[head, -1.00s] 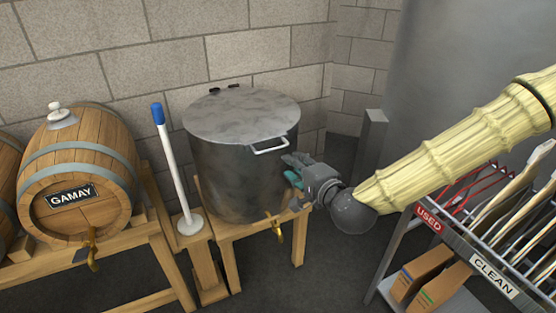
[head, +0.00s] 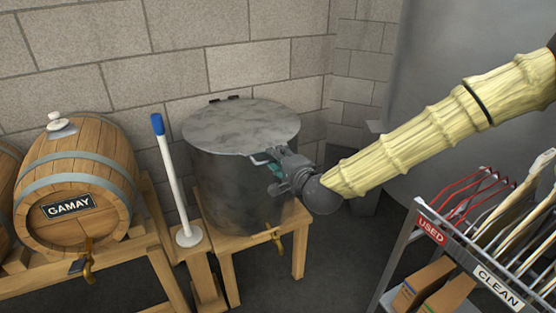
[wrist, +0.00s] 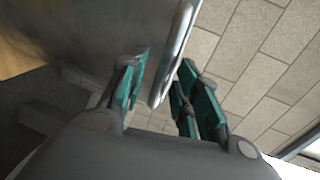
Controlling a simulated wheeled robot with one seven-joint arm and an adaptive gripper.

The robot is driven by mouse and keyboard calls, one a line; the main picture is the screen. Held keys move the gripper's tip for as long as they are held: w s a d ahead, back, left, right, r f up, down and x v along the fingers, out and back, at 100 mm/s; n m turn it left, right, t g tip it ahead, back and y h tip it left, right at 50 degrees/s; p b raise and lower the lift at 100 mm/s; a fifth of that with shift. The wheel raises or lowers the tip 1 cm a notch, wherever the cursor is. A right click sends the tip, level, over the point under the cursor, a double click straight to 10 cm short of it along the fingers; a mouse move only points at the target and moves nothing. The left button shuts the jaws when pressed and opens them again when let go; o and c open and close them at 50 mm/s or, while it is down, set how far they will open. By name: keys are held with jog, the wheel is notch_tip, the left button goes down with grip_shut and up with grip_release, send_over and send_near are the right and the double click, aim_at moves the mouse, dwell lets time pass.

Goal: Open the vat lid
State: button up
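The vat (head: 225,185) is a dark metal cylinder on a wooden stand. Its round grey lid (head: 235,125) lies flat and closed on top, with hinges at the back. The lid's light metal handle (head: 261,160) sticks out at the front right and is partly hidden by my gripper (head: 275,175). In the wrist view, the two teal-padded fingers of my gripper (wrist: 163,68) are apart. The handle bar (wrist: 172,55) shows between them, with gaps on both sides; I cannot tell whether either finger touches it.
A Gamay barrel (head: 75,180) rests on a wooden rack at left. A white pole with a blue top (head: 172,180) stands left of the vat. A rack marked used and clean (head: 465,255) is at lower right. A block wall (head: 190,50) is close behind.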

jog(key=shift+w, duration=0.15)
grip_shut()
